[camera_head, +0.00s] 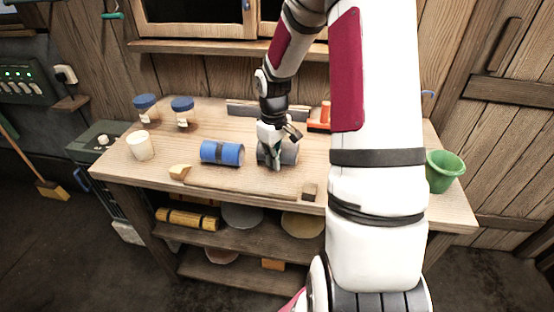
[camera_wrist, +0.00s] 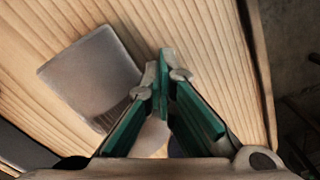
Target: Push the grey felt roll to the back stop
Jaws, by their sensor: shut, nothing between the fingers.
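The grey felt roll (camera_head: 290,155) lies on the bench top right of the blue roll, partly hidden behind my gripper. A grey rounded shape that looks like the roll (camera_wrist: 92,75) shows left of my fingers in the wrist view. My gripper (camera_head: 274,163) points down at the near side of the roll, fingers shut and empty; the green-edged fingers also show in the wrist view (camera_wrist: 165,60). I cannot tell whether they touch the roll. The back stop looks to be the long dark grey bar (camera_head: 240,110) at the rear of the bench, with bare wood between.
A blue roll (camera_head: 222,153) lies left of the grey one. A wooden wedge (camera_head: 180,172), a white cup (camera_head: 140,146) and two blue-lidded jars (camera_head: 182,112) stand further left. An orange tool (camera_head: 320,122) is at the back right, a green pot (camera_head: 445,171) at the right end.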

